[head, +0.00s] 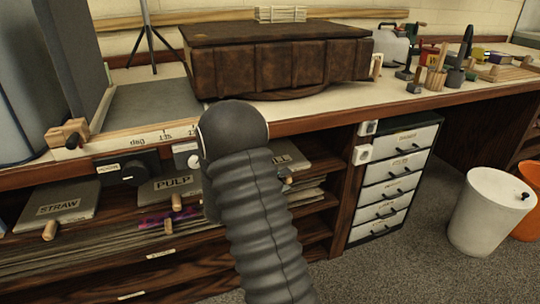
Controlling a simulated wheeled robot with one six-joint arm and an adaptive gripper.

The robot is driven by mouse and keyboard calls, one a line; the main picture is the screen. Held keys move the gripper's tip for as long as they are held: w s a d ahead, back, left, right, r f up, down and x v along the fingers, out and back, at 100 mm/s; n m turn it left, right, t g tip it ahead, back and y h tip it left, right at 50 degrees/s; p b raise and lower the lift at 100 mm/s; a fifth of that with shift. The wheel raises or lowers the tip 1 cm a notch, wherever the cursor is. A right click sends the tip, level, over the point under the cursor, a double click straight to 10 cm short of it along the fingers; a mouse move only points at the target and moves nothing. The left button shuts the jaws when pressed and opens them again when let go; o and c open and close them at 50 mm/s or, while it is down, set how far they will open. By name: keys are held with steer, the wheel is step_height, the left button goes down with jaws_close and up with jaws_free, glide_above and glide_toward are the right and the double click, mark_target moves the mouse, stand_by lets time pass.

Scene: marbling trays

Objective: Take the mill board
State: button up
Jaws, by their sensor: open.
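Several grey boards lie on the shelf under the bench, each with a wooden peg at its front. One is labelled STRAW (60,206) and one PULP (168,186). To their right is a board whose label shows only its last letters, which look like "ILL"; I take it for the mill board (297,164). My ribbed grey arm stands in front of it and hides its left part. Part of its peg (287,180) shows just right of the arm. My gripper does not show; only the arm's dark rounded joint and sleeve are in view.
The bench edge (330,120) overhangs the shelf. A large brown leather-covered block (275,65) stands on the bench. A drawer unit (395,180) with white fronts is right of the shelf. A white bin (488,215) stands on the carpet, with open floor before it.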

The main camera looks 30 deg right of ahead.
steer(key=shift+d, duration=0.35)
jaws_close()
steer(key=shift+a+r, duration=0.1)
steer(key=shift+r, duration=0.05)
